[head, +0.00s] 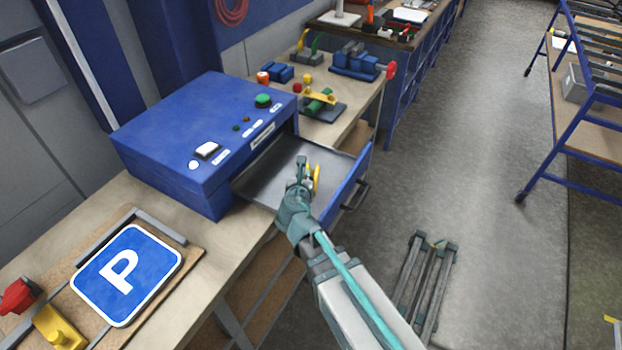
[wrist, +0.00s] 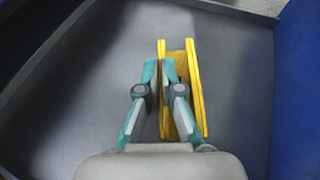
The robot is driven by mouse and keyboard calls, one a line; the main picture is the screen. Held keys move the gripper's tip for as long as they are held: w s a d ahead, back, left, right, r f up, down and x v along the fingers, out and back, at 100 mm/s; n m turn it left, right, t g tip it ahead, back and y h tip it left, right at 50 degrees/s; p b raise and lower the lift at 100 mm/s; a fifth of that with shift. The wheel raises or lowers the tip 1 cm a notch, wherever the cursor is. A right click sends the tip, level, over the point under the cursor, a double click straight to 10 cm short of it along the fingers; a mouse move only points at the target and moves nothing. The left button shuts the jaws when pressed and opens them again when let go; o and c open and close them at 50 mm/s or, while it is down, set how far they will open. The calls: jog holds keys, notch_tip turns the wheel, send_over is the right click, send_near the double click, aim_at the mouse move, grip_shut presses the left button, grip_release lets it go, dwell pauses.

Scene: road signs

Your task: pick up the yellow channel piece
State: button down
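The yellow channel piece (wrist: 191,72) lies lengthwise in the open grey drawer (wrist: 92,75), with its two raised walls and the trough between them showing in the wrist view. My gripper (wrist: 159,72) reaches down over its left wall, one fingertip outside that wall and the other inside the trough. The fingertips are close together with the wall between them, and the gripper looks shut on it. In the head view my gripper (head: 302,172) is inside the drawer and partly hides the yellow channel piece (head: 316,178).
The drawer belongs to a blue box (head: 175,135) with buttons. Its blue front (head: 345,185) stands to the right of my gripper. A blue P sign (head: 150,262) lies on the bench at the left. Coloured parts (head: 318,98) stand behind the drawer.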

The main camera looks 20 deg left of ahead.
jog(key=shift+r, duration=0.1)
dwell(0.3)
jog(key=shift+r+b, duration=0.35)
jog(key=shift+r, duration=0.3)
jog(key=s+d+r+b, duration=0.2)
jog(key=s+r+b, duration=0.2)
jog(key=r+b, duration=0.3)
jog(key=shift+d+b, duration=0.2)
jog(key=shift+b, duration=0.4)
jog(key=b, duration=0.6)
jog(key=shift+s+d+r, duration=0.15)
jog(key=shift+d+r, duration=0.05)
